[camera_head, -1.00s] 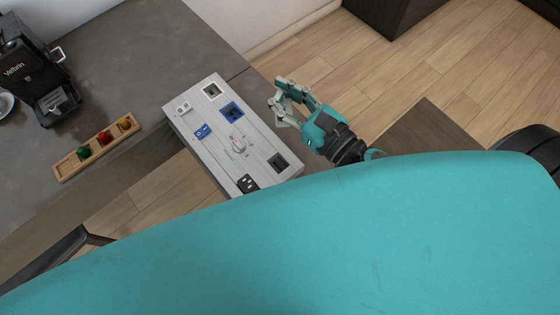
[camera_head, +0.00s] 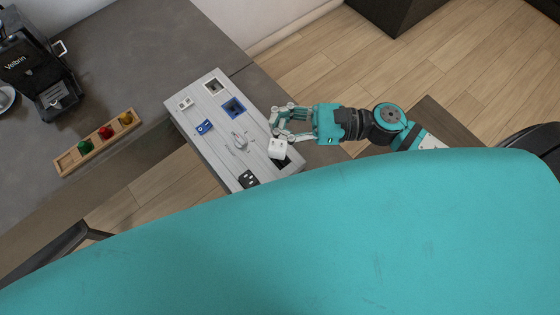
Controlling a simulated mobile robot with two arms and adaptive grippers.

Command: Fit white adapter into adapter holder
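A white adapter (camera_head: 277,148) with small dark holes in its face is on or just above the pale wooden board (camera_head: 215,154), at its right side. It partly covers a dark square recess (camera_head: 284,163); I cannot tell whether it sits in it. My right gripper (camera_head: 275,123) is just above the adapter in the picture, over the board's right edge. Its fingers look apart, and the adapter shows beside the lower finger rather than between them. Contact is unclear. My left gripper is out of view.
A wooden tray (camera_head: 68,162) with coloured knobs and a coffee machine (camera_head: 38,62) stand left on the grey counter (camera_head: 128,55).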

